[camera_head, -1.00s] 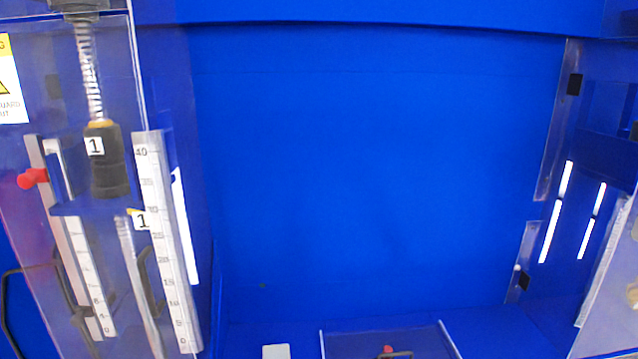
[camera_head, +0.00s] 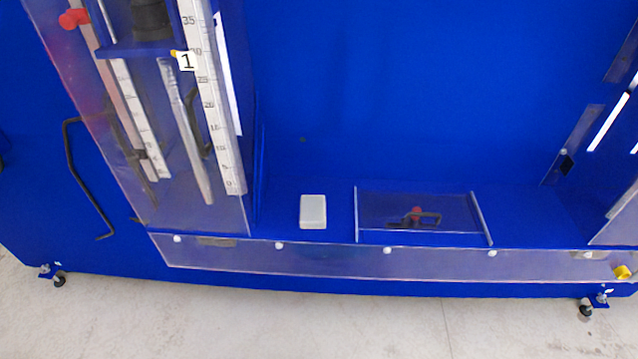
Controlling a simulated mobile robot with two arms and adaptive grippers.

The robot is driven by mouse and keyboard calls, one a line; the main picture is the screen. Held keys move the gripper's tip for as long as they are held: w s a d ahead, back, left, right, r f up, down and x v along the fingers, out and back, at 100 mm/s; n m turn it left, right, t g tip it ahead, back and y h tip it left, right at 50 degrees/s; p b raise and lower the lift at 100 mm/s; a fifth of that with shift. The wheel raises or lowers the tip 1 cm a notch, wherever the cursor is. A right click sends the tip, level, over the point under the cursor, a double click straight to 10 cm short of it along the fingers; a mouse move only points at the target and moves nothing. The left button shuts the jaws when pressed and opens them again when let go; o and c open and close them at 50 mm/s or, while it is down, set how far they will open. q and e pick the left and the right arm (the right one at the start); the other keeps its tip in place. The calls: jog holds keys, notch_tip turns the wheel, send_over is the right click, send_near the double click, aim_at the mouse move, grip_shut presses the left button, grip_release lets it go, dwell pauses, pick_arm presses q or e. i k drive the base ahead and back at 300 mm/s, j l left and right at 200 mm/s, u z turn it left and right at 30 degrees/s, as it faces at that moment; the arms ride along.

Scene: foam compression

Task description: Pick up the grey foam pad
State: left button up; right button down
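A light grey block that looks like the foam pad (camera_head: 313,211) lies flat on the blue shelf (camera_head: 510,215) of the blue station in the head view. It sits right of the clear guarded column and left of a clear panel. Neither of my grippers shows in the view.
A clear guard column with a scale (camera_head: 212,100) and a red knob (camera_head: 74,18) stands at the left. A clear panel with a dark handle (camera_head: 415,220) is right of the pad. A low clear lip (camera_head: 335,262) runs along the shelf front. Pale floor (camera_head: 300,325) is open before it.

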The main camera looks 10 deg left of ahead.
aim_at(313, 211)
jog(key=z, duration=1.15)
jog(key=j+u, duration=0.1)
jog(key=u, duration=0.35)
jog(key=j+u, duration=0.1)
jog(key=u, duration=0.3)
jog(key=j+u, duration=0.1)
jog(key=u, duration=0.35)
jog(key=l+u, duration=1.15)
jog(key=k+l, duration=0.05)
